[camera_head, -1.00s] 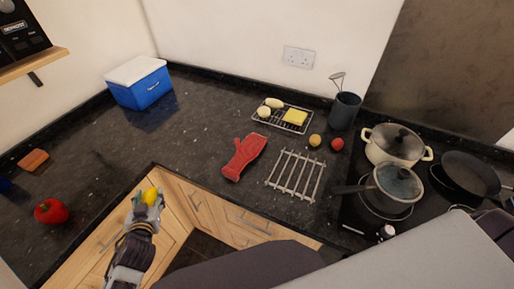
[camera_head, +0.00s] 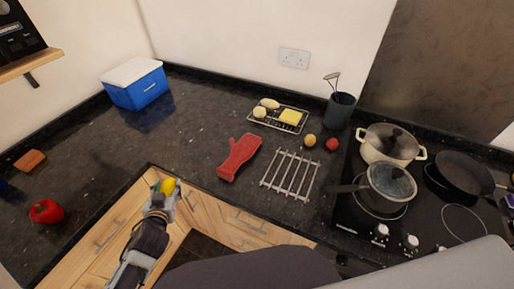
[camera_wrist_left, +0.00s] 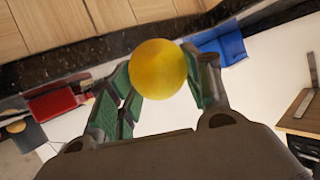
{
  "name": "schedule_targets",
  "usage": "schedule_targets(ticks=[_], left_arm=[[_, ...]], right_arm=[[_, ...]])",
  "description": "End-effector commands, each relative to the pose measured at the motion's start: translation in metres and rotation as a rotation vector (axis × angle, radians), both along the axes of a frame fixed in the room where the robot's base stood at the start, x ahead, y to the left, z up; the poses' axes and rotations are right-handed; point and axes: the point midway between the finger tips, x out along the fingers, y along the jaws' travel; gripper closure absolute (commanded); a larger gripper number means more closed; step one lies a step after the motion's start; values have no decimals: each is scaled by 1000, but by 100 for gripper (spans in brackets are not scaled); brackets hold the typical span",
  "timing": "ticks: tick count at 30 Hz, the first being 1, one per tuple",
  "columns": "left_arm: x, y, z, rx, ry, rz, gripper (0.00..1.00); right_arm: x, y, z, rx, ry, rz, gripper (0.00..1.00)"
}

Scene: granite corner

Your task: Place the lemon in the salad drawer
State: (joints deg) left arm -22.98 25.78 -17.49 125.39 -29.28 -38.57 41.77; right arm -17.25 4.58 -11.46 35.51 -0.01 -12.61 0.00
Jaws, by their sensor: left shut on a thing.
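The yellow lemon (camera_head: 168,187) is between the fingertips of my left gripper (camera_head: 165,189), which is shut on it. In the head view they are over the front edge of the counter, by the inner corner above wooden cupboard fronts. In the left wrist view the lemon (camera_wrist_left: 158,68) is round and yellow, with a green-padded finger on each side. I cannot make out a salad drawer in either view. My right gripper is not in view.
The dark counter (camera_head: 160,130) holds a blue box with a white lid (camera_head: 135,85), a red pepper (camera_head: 46,211), a red oven glove (camera_head: 238,158), a metal rack (camera_head: 290,175) and a tray with food (camera_head: 278,118). Pots (camera_head: 390,145) stand on the hob at right.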

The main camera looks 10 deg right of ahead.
Motion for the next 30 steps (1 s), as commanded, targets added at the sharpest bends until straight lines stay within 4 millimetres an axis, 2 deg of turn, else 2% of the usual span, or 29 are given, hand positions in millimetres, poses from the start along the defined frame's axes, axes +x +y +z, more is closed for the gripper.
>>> schedule_targets(ticks=[16, 30], left_arm=[[23, 0, 25, 0, -3, 0, 77], [62, -2, 77, -2, -3, -1, 77]], right_arm=[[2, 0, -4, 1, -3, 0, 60], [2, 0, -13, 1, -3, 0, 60]])
